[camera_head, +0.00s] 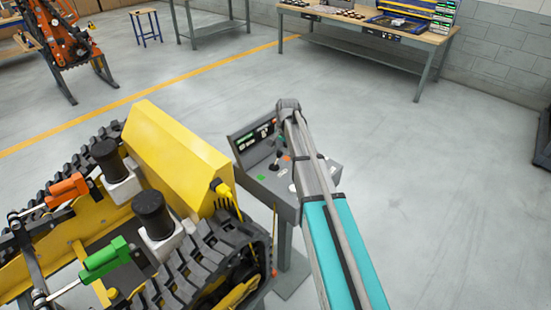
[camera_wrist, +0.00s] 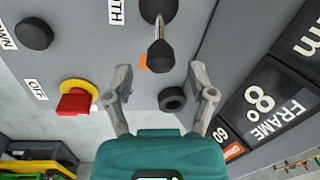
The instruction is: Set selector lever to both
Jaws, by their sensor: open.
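The selector lever (camera_wrist: 159,52) has a metal shaft and a black knob. In the wrist view it stands at upper centre, beside a partly cut-off label (camera_wrist: 117,10) ending in "TH". An orange mark (camera_wrist: 144,62) shows just left of the knob. My gripper (camera_wrist: 160,82) is open, its two grey fingers spread either side of the lever's line, with the knob slightly beyond the tips. I see no contact. In the head view the grey control box (camera_head: 258,184) stands under my arm, which hides part of it. The fingers are not clear there.
A red switch (camera_wrist: 75,102) on a yellow base is left of my gripper, by an "OFF" label. The yellow tracked carrier (camera_head: 180,150) stands left of the box.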

